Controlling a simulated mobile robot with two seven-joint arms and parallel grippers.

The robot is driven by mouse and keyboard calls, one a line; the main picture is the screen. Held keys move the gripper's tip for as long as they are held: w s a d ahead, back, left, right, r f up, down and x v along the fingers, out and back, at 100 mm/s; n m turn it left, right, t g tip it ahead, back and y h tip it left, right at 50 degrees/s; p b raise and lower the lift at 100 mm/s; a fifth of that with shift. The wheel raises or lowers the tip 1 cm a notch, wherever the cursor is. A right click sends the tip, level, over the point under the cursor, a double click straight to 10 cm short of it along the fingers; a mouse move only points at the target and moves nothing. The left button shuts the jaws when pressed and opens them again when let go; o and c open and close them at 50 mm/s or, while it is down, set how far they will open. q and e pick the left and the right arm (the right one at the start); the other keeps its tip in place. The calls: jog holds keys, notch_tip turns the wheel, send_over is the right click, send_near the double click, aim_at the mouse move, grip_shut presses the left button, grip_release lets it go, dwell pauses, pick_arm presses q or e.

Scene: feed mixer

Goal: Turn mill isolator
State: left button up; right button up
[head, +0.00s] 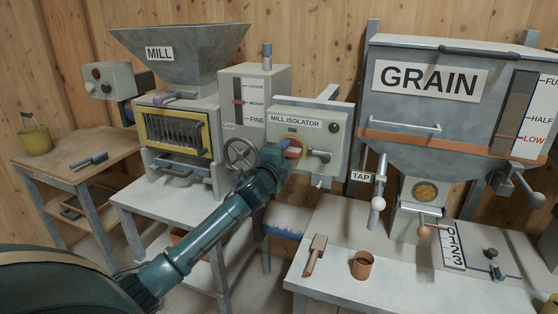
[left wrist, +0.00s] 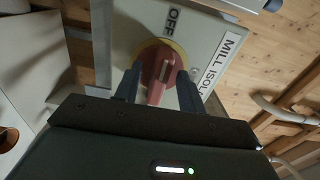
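The mill isolator box (head: 333,150) is pale green-grey, with a nameplate above its red rotary knob (head: 293,149) on a yellow plate. In the left wrist view the red knob (left wrist: 160,72) has a raised handle running roughly up and down the picture, with the OFF mark above it. My left gripper (head: 284,150) is at the knob. In the wrist view its two dark fingers (left wrist: 159,72) stand on either side of the handle, with a gap visible, so it looks open around it. The gripper partly hides the knob in the head view. My right gripper is not in view.
A grey lever (head: 319,155) and a dark green button (head: 334,127) sit on the box right of the knob. A handwheel (head: 240,154) is close on the left. The grain hopper (head: 440,150) stands right.

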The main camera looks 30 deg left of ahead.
pick_arm(q)
jog(key=b+v, duration=0.1)
jog(key=v, duration=1.2)
jog(key=shift+b, duration=0.35)
jog(key=shift+a, duration=0.1)
jog(key=s+d+f+n+g+h, duration=0.25)
jog(key=d+f, duration=0.25)
jog(key=f, duration=0.4)
jog(key=s+d+f+n+g+h, duration=0.15)
jog(key=s+d+f, duration=0.25)
jog(key=f, duration=0.4)
jog(key=s+d+f+n+g+h+p, duration=0.1)
jog(key=s+d+f+n+g+h, duration=0.1)
jog(key=s+d+f+n, duration=0.6)
jog(key=s+d+f+h, duration=0.1)
jog(key=s+d+f, duration=0.3)
jog(key=s+d, duration=0.2)
jog(key=shift+s+d+f+g+h, duration=0.2)
jog(key=shift+s+d+g+h, duration=0.2)
jog(key=shift+s, duration=0.35)
